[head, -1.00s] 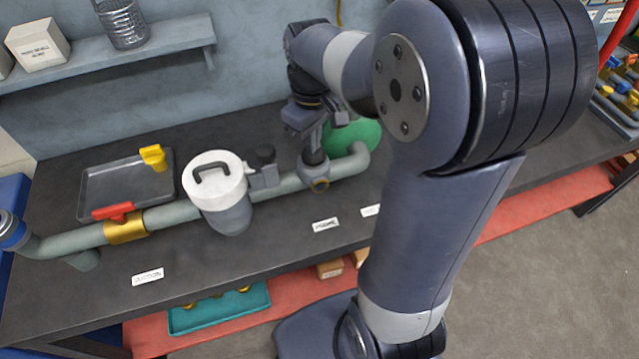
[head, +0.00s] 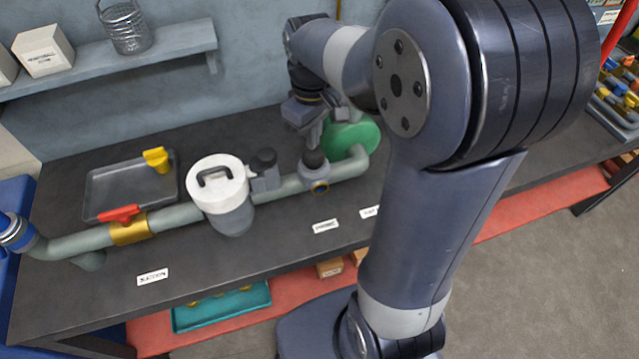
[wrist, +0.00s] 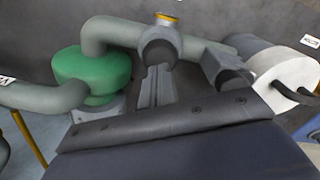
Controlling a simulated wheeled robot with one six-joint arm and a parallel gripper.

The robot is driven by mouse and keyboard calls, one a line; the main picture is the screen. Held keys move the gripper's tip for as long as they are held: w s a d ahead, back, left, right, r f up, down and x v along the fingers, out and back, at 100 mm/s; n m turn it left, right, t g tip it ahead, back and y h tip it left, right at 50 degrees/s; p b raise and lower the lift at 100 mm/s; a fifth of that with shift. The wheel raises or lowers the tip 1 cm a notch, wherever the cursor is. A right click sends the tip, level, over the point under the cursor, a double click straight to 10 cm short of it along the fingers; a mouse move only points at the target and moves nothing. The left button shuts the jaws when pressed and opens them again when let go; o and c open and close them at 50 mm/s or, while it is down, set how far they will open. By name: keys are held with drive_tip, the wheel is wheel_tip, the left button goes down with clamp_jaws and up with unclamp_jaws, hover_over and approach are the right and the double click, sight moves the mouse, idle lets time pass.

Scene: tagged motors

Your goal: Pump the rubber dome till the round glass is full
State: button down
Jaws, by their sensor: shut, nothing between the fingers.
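The dark rubber dome (head: 314,160) sits on a grey fitting on the pipe, just below my gripper (head: 315,146). My gripper is shut and empty, with its fingertips pointing down just above the dome. In the wrist view the shut fingers (wrist: 157,72) line up with the dome (wrist: 158,53); whether they touch cannot be told. The round glass (head: 319,187) has a brass ring and faces the front of the same fitting. It also shows in the wrist view as a brass rim (wrist: 166,18). The level inside the glass is too small to tell.
A white-lidded canister (head: 218,190) with a handle and a dark-capped block (head: 264,170) stand left of the fitting. A green round body (head: 352,138) is behind it. A red-handled valve (head: 122,215) and a grey tray (head: 125,195) lie further left.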

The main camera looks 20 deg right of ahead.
sight(313, 152)
drive_tip(key=shift+f, duration=0.1)
idle(0.3)
drive_tip(key=shift+f+b, duration=0.95)
drive_tip(key=shift+f, duration=0.45)
wheel_tip(313, 152, up, 3)
drive_tip(key=p, duration=0.2)
drive_tip(key=shift+r+p, duration=0.1)
drive_tip(key=shift+p, duration=0.3)
drive_tip(key=shift+f, duration=0.2)
